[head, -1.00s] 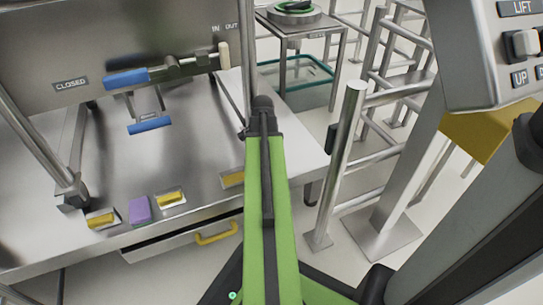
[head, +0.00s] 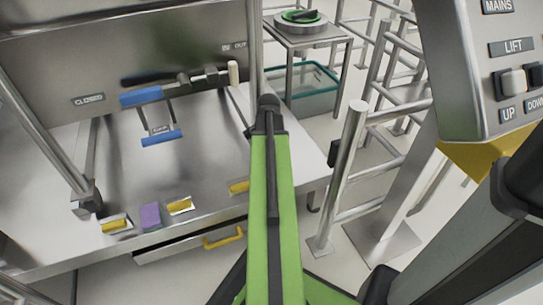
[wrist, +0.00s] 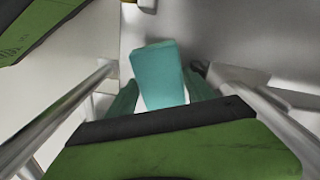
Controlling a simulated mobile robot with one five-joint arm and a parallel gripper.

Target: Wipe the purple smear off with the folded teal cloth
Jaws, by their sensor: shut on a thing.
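The folded teal cloth (wrist: 158,75) is a flat-faced block in the middle of the wrist view. My gripper (wrist: 160,92) is shut on it, with a finger at each side. In the head view my green arm stands upright in the middle, and neither the gripper nor the cloth can be made out.
The steel worktop (head: 215,165) is mostly bare. A blue handle (head: 140,97) sits on the back panel, with a smaller blue bar (head: 161,138) below it. A yellow drawer handle (head: 223,237) juts out in front. Rails and a control box (head: 480,70) stand at right.

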